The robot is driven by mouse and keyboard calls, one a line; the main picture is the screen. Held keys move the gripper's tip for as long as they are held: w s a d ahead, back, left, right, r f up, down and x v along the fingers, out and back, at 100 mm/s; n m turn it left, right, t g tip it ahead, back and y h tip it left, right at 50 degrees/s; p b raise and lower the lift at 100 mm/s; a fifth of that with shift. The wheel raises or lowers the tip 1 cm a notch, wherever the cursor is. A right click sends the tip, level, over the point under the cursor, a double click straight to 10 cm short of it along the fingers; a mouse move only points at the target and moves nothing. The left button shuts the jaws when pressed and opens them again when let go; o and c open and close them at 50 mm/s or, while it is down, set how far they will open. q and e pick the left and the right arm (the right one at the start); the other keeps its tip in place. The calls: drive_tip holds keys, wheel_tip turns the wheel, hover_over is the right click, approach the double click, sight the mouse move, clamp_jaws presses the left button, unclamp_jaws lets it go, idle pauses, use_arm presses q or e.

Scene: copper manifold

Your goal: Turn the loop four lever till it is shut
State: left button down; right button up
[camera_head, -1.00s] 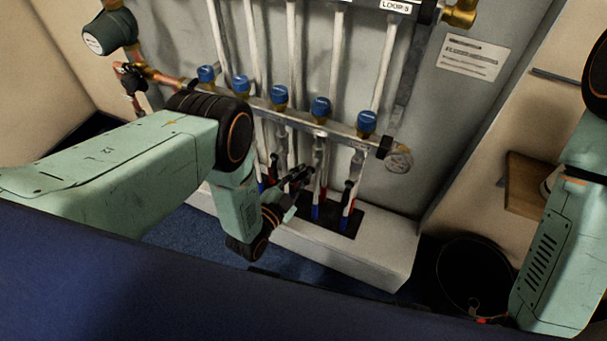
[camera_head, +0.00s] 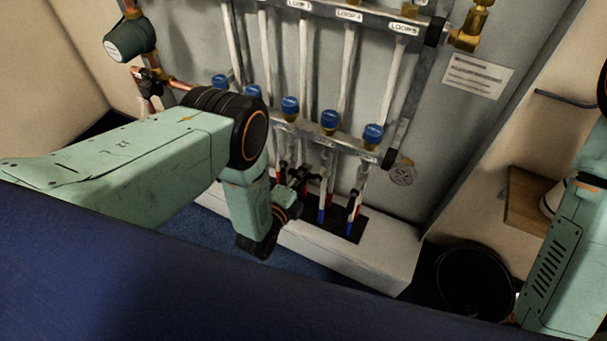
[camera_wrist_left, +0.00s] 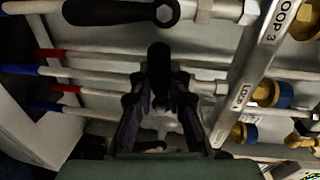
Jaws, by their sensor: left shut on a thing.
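The loop four pipe (camera_head: 346,62) runs down from its LOOP 4 label to a blue-capped valve (camera_head: 329,121) in the head view. My left gripper (camera_head: 300,177) is below the lower bar, at the loop four line, and hides most of the lever there. In the left wrist view my left gripper (camera_wrist_left: 159,92) is shut on the black loop four lever (camera_wrist_left: 158,62). The lever's dark end shows between the fingers and appears to stand across the pipe, though the dark view leaves its exact angle unclear. My right gripper is out of view.
A neighbouring black lever (camera_wrist_left: 120,12) lies along its pipe in the wrist view. The loop five lever (camera_head: 353,198) is close to the right of my left gripper. A white ledge (camera_head: 365,268) runs below. A black bucket (camera_head: 470,283) stands at right.

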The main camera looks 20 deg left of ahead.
use_arm(q)
drive_tip(key=shift+r+m, duration=0.1)
drive_tip(key=shift+m, duration=0.3)
idle(0.3)
drive_tip(key=c, duration=1.3)
unclamp_jaws()
drive_tip(key=shift+s+r, duration=0.1)
drive_tip(key=shift+r, duration=0.05)
drive_tip(key=shift+c, duration=0.2)
drive_tip(key=shift+o, duration=0.2)
drive_tip(key=v, duration=1.1)
drive_tip(key=shift+s, duration=0.4)
